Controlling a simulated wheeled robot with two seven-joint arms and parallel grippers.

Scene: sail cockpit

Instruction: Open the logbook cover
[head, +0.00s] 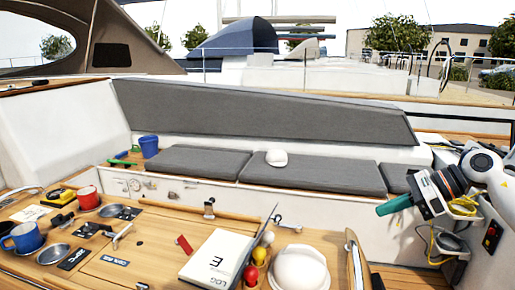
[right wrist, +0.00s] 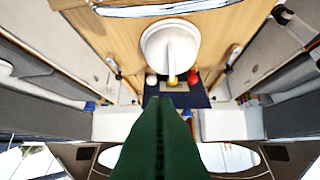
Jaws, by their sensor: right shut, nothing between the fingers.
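The white logbook (head: 212,262) lies on the wooden table, with large dark lettering on its upper face. A thin grey panel (head: 271,218) rises along its right side, seen nearly edge-on; it looks like a raised cover, but I cannot tell for sure. In the right wrist view a dark blue flat thing (right wrist: 192,100) lies beyond the fingertips; I cannot tell if it is the cover. My right gripper (head: 392,207) has green fingers, shut and empty, in the air right of the logbook and apart from it. Its fingers also show in the right wrist view (right wrist: 162,105). My left gripper is out of view.
A white domed thing (head: 300,268) and red (head: 259,256) and yellow (head: 260,278) balls stand close right of the logbook. A red mug (head: 88,198), a blue mug (head: 24,238) and metal bowls (head: 52,254) stand left. A winch handle (head: 122,236) lies between.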

